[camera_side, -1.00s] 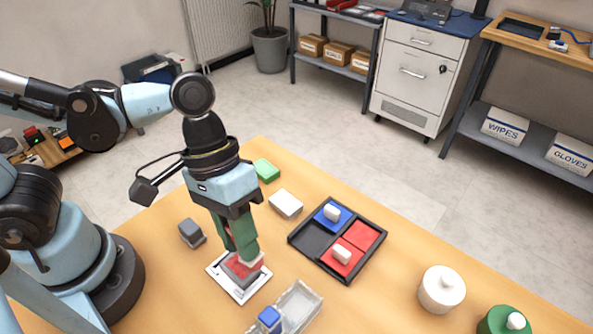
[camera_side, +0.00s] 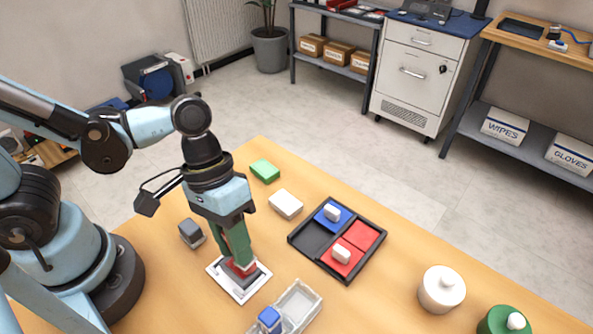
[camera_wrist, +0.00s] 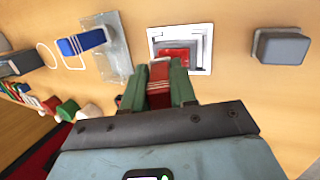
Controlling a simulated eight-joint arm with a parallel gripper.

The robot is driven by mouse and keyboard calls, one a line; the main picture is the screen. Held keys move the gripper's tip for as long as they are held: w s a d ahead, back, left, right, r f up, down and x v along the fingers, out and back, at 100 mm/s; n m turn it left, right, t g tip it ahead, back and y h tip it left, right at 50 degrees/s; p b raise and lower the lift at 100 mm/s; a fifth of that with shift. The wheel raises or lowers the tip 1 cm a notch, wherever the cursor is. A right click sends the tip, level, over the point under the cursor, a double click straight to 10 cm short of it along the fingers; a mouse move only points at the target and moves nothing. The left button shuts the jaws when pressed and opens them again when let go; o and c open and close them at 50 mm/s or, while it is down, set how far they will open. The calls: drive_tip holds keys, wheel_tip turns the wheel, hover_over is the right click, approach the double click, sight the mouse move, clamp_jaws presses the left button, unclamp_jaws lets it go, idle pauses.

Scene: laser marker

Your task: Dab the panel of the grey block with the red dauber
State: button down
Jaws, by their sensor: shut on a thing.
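My gripper (camera_side: 238,258) has green fingers and points down over the white square plate (camera_side: 238,290). It is shut on the red dauber, which shows between the fingers in the wrist view (camera_wrist: 158,80). A red face (camera_wrist: 178,55) shows inside the plate's frame, just beyond the dauber; it looks like the panel of the block seated there. In the side view the fingers largely hide that block, and I cannot tell whether the dauber touches it. Another grey block (camera_side: 191,233) stands apart on the table, left of the plate; it also shows in the wrist view (camera_wrist: 281,46).
A black divided tray (camera_side: 318,271) with blue and red pads and white-handled pieces lies right of the plate. A clear tray (camera_side: 300,303) with a blue block (camera_side: 269,318) is in front. White (camera_side: 286,204) and green (camera_side: 264,171) blocks lie behind. Two jars (camera_side: 441,290) stand at right.

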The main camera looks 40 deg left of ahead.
drive_tip(key=shift+d, duration=0.85)
drive_tip(key=shift+d+r, duration=0.15)
wheel_tip(320, 180, up, 8)
